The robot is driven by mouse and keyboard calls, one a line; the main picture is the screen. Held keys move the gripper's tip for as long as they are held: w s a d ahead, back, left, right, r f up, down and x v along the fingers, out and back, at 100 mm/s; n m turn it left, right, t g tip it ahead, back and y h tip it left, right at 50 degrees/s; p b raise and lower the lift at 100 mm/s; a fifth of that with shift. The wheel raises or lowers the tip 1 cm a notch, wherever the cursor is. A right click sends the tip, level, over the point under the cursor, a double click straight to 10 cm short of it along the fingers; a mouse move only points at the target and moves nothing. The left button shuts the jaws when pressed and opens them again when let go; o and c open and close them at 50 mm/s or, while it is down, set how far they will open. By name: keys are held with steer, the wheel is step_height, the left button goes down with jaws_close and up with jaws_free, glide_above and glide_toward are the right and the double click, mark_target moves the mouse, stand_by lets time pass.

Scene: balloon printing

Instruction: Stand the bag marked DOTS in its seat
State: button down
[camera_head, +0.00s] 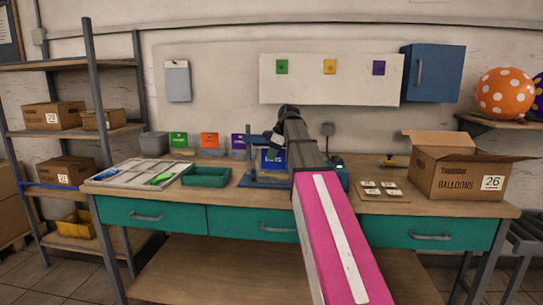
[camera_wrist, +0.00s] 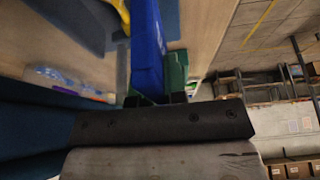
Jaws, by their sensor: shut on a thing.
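A blue bag (camera_head: 272,159) with white lettering too small to read surely shows at the middle of the bench, beside the dark upright stand (camera_head: 250,150). In the wrist view the blue bag (camera_wrist: 147,45) extends from between my fingertips (camera_wrist: 156,99); my gripper is shut on it. In the head view my arm covers much of this area and the fingertips cannot be made out. A green bag (camera_head: 180,140), an orange bag (camera_head: 210,141) and a purple bag (camera_head: 238,141) stand in a row at the back. An empty seat cannot be made out.
A divided tray (camera_head: 125,172) and a green bin (camera_head: 206,177) lie on the left of the bench. Several cards (camera_head: 380,188) and an open balloon carton (camera_head: 462,180) are on the right. A grey container (camera_head: 154,143) stands at the back left.

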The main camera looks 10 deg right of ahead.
steer(key=c, duration=1.1)
jaws_free()
step_height(320, 180, up, 7)
steer(key=s+a, duration=0.1)
steer(key=s, duration=0.1)
steer(key=shift+s, duration=0.4)
